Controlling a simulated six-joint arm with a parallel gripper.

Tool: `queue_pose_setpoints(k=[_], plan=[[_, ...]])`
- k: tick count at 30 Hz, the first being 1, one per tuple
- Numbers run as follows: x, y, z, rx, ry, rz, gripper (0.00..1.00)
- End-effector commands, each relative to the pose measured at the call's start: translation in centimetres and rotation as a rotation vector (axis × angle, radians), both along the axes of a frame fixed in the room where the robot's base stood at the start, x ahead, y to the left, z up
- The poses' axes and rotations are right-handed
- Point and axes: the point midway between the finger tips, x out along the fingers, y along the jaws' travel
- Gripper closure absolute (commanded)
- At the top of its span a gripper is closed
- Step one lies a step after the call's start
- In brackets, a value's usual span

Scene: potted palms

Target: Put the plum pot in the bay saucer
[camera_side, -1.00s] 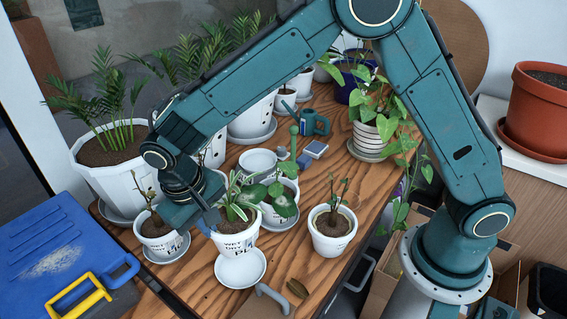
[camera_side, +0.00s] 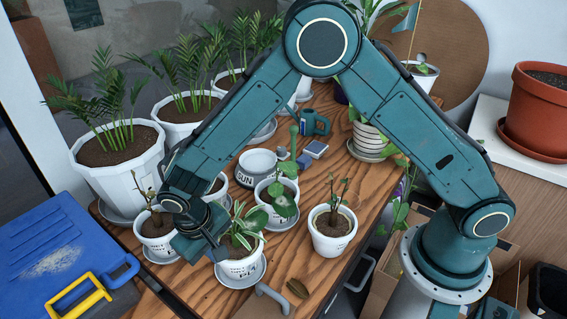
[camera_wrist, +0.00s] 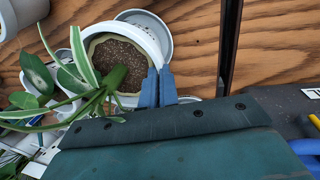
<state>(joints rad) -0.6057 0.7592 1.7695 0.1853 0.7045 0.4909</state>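The plum pot (camera_side: 240,264) is a small white pot with a striped spider plant. Part of its label reads PL in the earlier side view; now it is too small to read. It sits upright in or just over a white saucer (camera_side: 248,281) at the table's front; I cannot tell whether it rests fully. No bay lettering is legible on the saucer. In the wrist view the pot (camera_wrist: 122,60) shows dark soil, with the saucer rim (camera_wrist: 160,25) past it. My gripper (camera_side: 213,252) is at the pot's left side, its blue fingers (camera_wrist: 157,87) closed on the rim.
A potted twiggy plant (camera_side: 158,240) stands close at the left. A leafy pot (camera_side: 280,212) is just behind, and another twiggy pot (camera_side: 333,235) at the right.

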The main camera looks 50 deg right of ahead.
Motion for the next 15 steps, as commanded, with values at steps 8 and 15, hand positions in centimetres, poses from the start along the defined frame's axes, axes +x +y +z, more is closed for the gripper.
queue_pose_setpoints(k=[8,15], plan=[[0.04,-0.01,-0.71,0.001,-0.002,-0.002,1.00],[0.03,-0.01,-0.94,0.000,-0.001,-0.001,1.00]])
